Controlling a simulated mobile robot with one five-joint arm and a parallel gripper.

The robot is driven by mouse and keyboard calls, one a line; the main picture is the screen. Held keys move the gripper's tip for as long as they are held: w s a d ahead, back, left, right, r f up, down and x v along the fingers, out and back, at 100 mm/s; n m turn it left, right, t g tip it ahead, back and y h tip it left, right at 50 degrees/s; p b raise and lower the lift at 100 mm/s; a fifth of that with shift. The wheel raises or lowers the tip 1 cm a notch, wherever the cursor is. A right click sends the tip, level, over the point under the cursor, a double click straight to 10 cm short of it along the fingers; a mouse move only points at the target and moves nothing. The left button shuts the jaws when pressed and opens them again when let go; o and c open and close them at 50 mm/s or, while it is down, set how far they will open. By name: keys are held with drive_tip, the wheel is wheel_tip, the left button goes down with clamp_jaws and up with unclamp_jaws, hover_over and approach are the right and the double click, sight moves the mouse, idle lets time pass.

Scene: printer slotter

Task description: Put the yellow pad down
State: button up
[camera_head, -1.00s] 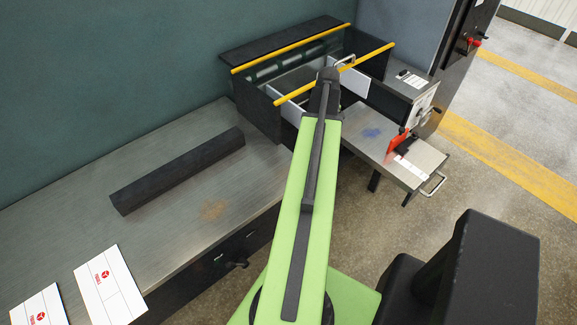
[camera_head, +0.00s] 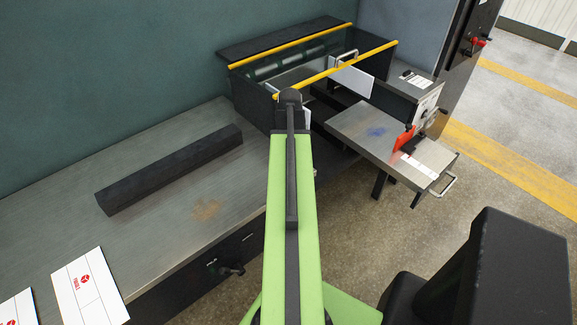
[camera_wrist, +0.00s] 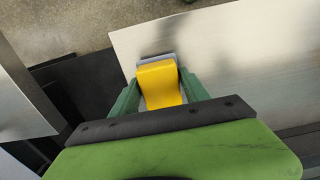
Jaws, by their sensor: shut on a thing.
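The yellow pad (camera_wrist: 160,84) is in the wrist view, between the two green fingers of my gripper (camera_wrist: 158,74). My gripper is shut on it. A small grey piece shows just beyond the pad's far end; I cannot tell whether it is joined to the pad. A pale metal surface (camera_wrist: 235,70) lies beyond and to the right of the pad; I cannot tell whether the pad touches it. In the head view, my arm hides the gripper and the pad.
The printer (camera_head: 262,105) has two yellow rails (camera_head: 335,70) on top. Its metal side table (camera_head: 365,133) carries a red part (camera_head: 404,139). A dark bar (camera_head: 170,170) lies on the workbench (camera_head: 165,228), with white printed sheets (camera_head: 90,290) at its front left. The bench between is mostly clear.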

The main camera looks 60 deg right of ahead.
drive_tip(key=shift+f, duration=0.75)
drive_tip(key=o, duration=1.5)
drive_tip(key=shift+r, duration=0.1)
drive_tip(key=shift+c, duration=0.2)
drive_tip(key=shift+r, duration=0.1)
wheel_tip(320, 180, up, 12)
drive_tip(key=p, duration=1.2)
